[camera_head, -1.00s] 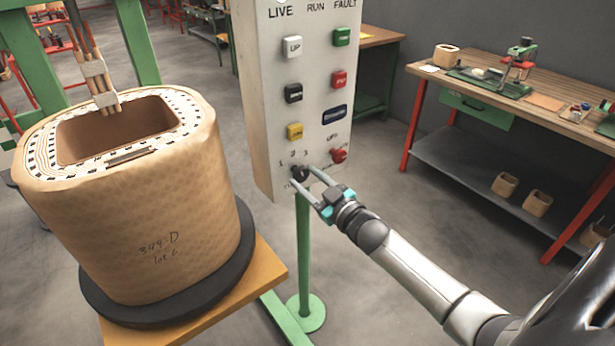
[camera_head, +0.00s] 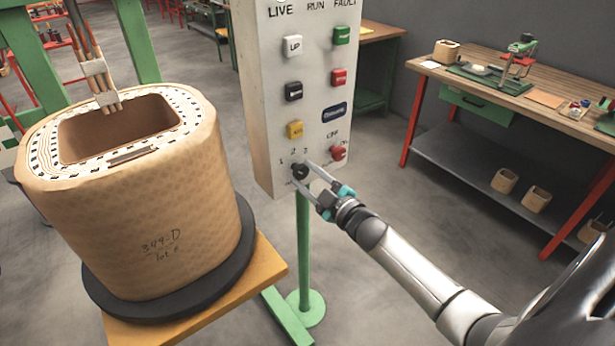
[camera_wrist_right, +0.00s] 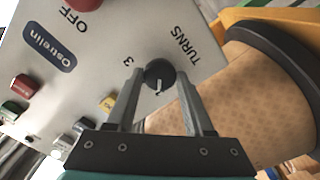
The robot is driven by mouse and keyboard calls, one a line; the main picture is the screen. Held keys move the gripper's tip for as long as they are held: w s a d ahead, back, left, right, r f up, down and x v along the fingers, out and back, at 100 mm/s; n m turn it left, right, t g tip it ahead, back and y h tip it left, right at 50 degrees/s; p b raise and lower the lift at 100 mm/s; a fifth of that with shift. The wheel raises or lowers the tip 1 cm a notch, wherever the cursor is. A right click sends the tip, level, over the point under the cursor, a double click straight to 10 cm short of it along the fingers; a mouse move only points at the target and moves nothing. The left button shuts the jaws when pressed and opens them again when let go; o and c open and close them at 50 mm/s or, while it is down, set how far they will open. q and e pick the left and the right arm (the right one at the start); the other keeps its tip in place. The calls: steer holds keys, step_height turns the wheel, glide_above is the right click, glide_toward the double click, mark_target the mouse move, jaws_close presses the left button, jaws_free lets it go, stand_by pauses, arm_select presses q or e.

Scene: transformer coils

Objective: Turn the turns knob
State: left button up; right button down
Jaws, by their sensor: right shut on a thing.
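The turns knob (camera_head: 300,171) is a small black round knob at the lower left of the white control panel's front, below the marks 1, 2 and 3. In the right wrist view the knob (camera_wrist_right: 159,74) shows a white pointer line toward the bottom of the picture, with "TURNS" and "3" printed beside it. My right gripper (camera_head: 301,172) reaches it from the lower right and is shut on the knob, one finger on each side. The fingers also show in the right wrist view (camera_wrist_right: 160,78). My left gripper is not in view.
A large tan coil (camera_head: 150,215) stands on a black disc (camera_head: 235,265) at left. A workbench (camera_head: 560,100) stands at right.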

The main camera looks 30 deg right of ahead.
steer(key=shift+c, duration=1.4)
jaws_free()
steer(key=s+d+p, duration=0.1)
steer(key=s+p, duration=0.1)
steer(key=s, duration=1.3)
steer(key=shift+s+d, duration=0.1)
